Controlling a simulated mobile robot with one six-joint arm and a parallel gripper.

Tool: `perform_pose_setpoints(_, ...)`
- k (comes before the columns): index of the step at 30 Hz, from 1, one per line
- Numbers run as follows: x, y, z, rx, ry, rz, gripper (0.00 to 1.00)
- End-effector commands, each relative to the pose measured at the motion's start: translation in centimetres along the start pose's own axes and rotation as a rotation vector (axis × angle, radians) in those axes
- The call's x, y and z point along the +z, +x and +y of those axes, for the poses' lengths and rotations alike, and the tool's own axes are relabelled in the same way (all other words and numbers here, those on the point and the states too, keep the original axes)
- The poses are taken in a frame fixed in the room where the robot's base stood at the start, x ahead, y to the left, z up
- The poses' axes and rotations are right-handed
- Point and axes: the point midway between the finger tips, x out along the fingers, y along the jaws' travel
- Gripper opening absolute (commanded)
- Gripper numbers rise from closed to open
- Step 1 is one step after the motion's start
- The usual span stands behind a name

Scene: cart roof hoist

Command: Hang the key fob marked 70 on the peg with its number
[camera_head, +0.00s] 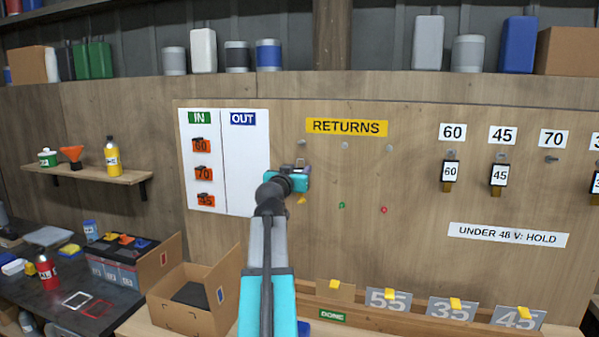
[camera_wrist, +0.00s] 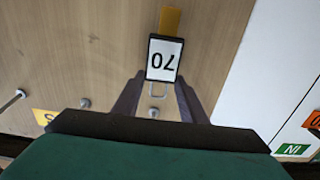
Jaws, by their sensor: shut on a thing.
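The key fob marked 70 (camera_wrist: 164,62) is black with a white label, a wire loop and a yellow-orange tail. My gripper (camera_wrist: 158,82) is shut on the fob near its loop end. In the head view my gripper (camera_head: 300,175) is at the board below the RETURNS sign, hiding most of the fob. The left returns peg (camera_wrist: 153,112) is close to the loop; I cannot tell whether the loop is around it. The peg under the 70 label (camera_head: 552,159) is bare, at the right of the board.
Fobs 60 (camera_head: 451,174) and 45 (camera_head: 499,175) hang under their labels, left of the 70 peg. A further fob (camera_head: 596,184) is cut off at the right edge. The UNDER 48 V: HOLD sign (camera_head: 510,236) is below. Two other returns pegs (camera_head: 345,146) (camera_head: 389,148) are bare.

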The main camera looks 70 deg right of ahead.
Motion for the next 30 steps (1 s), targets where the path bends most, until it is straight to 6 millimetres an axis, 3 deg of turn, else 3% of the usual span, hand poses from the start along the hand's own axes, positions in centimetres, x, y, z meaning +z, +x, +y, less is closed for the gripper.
perform_pose_setpoints(5, 1.0, 0.0, 0.0, 0.0, 0.0, -0.001, 0.11)
perform_pose_setpoints(20, 1.4, 0.0, 0.0, 0.0, 0.001, 0.0, 0.11)
perform_pose_setpoints(21, 1.3, 0.0, 0.0, 0.0, 0.001, 0.0, 0.45)
perform_pose_setpoints(23, 1.3, 0.0, 0.0, 0.0, 0.0, 0.0, 0.55)
perform_pose_setpoints(30, 1.3, 0.0, 0.0, 0.0, 0.0, 0.0, 0.57)
